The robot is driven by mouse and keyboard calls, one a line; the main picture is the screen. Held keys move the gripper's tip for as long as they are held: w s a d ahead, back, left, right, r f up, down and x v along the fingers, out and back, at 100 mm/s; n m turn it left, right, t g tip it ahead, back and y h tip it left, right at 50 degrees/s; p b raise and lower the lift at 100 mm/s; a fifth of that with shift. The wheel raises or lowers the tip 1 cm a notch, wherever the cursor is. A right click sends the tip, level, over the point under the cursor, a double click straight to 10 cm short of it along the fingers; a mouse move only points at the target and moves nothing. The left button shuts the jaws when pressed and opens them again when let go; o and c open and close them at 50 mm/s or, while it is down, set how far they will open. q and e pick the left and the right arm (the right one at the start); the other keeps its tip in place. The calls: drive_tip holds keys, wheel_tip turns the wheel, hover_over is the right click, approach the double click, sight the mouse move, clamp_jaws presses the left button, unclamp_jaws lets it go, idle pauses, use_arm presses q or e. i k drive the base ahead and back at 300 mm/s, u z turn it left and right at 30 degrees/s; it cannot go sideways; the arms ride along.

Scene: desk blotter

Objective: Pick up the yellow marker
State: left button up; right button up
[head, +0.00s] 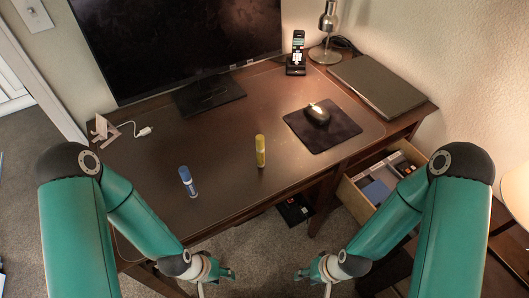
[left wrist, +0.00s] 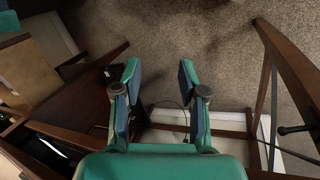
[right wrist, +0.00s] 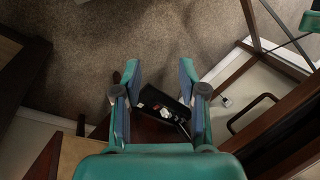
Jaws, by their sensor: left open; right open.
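My left gripper (head: 228,274) is in front of the desk, below the front edge, apart from both markers. In the left wrist view it (left wrist: 158,80) is open and empty. My right gripper (head: 302,274) is also in front of the desk and apart from the markers. In the right wrist view it (right wrist: 160,80) is open and empty. Neither wrist view shows the yellow marker.
A monitor (head: 175,45) stands at the back. A mouse (head: 317,114) lies on a dark pad (head: 322,136), right of the yellow marker. A phone (head: 296,55), a lamp (head: 328,30) and a laptop (head: 377,84) are at the back right. An open drawer (head: 350,198) sticks out at the right.

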sight(260, 154)
drive_tip(key=z, duration=0.05)
drive_tip(key=k, duration=1)
drive_tip(key=z, duration=0.65)
drive_tip(key=i, duration=1.15)
drive_tip(key=u, duration=0.55)
